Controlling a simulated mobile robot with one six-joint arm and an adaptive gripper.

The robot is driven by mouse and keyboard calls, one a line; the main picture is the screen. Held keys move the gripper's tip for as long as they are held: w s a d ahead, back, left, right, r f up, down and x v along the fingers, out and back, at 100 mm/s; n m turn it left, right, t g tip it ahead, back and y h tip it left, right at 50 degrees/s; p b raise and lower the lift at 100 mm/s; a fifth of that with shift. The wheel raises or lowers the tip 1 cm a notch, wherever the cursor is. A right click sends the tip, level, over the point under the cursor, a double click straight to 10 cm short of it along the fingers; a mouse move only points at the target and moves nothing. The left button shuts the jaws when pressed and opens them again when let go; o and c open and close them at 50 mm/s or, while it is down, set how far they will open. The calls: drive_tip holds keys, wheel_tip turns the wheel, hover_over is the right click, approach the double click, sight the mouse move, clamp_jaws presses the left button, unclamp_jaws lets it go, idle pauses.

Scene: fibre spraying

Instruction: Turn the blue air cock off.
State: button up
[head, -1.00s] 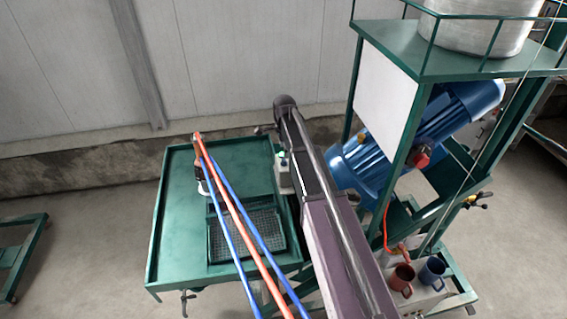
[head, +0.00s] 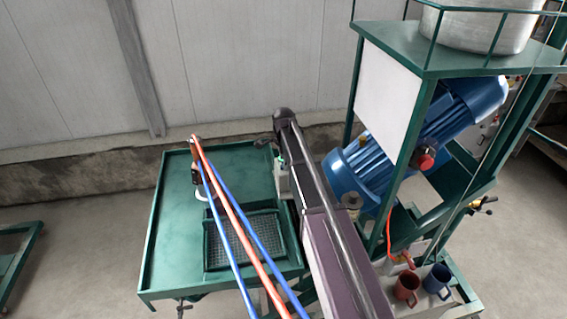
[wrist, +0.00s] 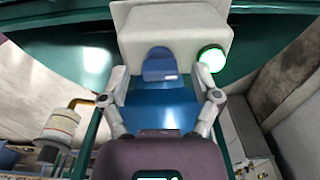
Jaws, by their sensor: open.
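The blue air cock (wrist: 160,66) shows in the wrist view as a blue piece on the front of a pale box (wrist: 172,30). A glowing green button (wrist: 212,58) sits to its right. A wider bright blue surface (wrist: 160,108) lies just below it; I cannot tell whether it is part of the cock. My gripper (wrist: 161,78) is open, with one finger to the left and one to the right of the blue cock. No contact with the cock is clear. In the head view my arm hides the gripper and the cock.
A green table (head: 170,235) with a mesh tray (head: 232,240) stands left of my arm. Red and blue hoses (head: 240,222) run across it. A green frame with a blue motor (head: 362,165) stands close on the right.

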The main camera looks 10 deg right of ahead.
clamp_jaws()
drive_tip(key=shift+n, duration=0.4)
drive_tip(key=n, duration=0.3)
drive_tip(key=shift+n, duration=0.3)
drive_tip(key=n, duration=0.4)
drive_tip(key=shift+n, duration=0.3)
drive_tip(key=n, duration=0.8)
drive_tip(key=shift+s+n, duration=0.1)
drive_tip(key=shift+n, duration=0.3)
